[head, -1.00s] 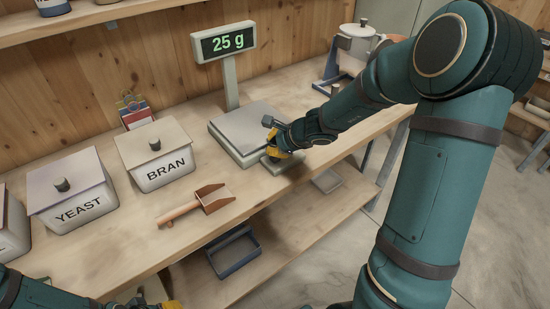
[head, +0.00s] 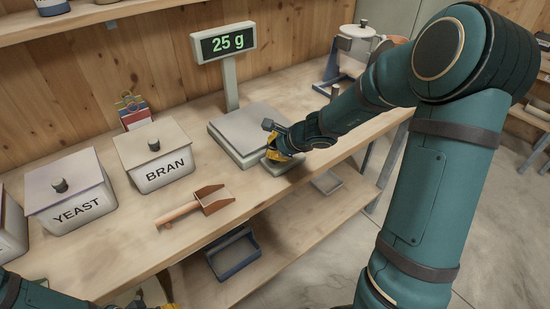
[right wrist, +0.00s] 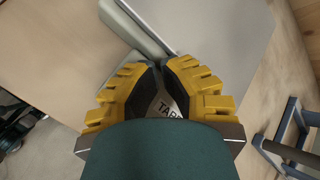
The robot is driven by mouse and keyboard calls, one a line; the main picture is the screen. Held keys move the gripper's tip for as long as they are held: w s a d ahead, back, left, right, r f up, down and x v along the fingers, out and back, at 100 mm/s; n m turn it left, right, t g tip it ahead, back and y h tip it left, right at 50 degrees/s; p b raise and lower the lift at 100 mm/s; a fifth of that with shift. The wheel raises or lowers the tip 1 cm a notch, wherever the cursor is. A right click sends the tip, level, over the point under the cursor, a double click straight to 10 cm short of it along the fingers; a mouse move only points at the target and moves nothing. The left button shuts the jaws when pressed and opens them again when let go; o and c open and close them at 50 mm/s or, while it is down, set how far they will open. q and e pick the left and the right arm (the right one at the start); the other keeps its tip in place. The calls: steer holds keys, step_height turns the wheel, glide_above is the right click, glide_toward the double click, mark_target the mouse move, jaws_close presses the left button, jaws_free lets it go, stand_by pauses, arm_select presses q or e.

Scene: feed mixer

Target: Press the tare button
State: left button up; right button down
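The scale (head: 238,133) stands on the bench with a flat grey plate, and its display (head: 223,41) reads 25 g. A small grey-green pad (head: 277,168) sits at the scale's front right corner. In the right wrist view a light surface with partly hidden lettering, "TA…", the tare button (right wrist: 166,106), shows between my fingers. My right gripper (head: 272,157) is over that pad, fingers down; in the right wrist view its yellow fingertips (right wrist: 160,66) are together with nothing held. Whether they touch the button I cannot tell. My left gripper (head: 165,300) is mostly cut off at the bottom edge.
White bins marked BRAN (head: 160,170) and YEAST (head: 80,210) stand left of the scale. A scoop (head: 200,203) lies in front of the BRAN bin. A blue tray (head: 233,255) sits on the lower shelf.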

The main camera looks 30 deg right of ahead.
steer(key=shift+f, duration=0.25)
steer(key=shift+r, duration=0.1)
stand_by(0.4)
steer(key=shift+r+p, duration=0.65)
steer(key=shift+r, duration=0.1)
step_height(320, 180, up, 5)
steer(key=p, duration=0.4)
steer(key=shift+r, duration=0.1)
stand_by(0.8)
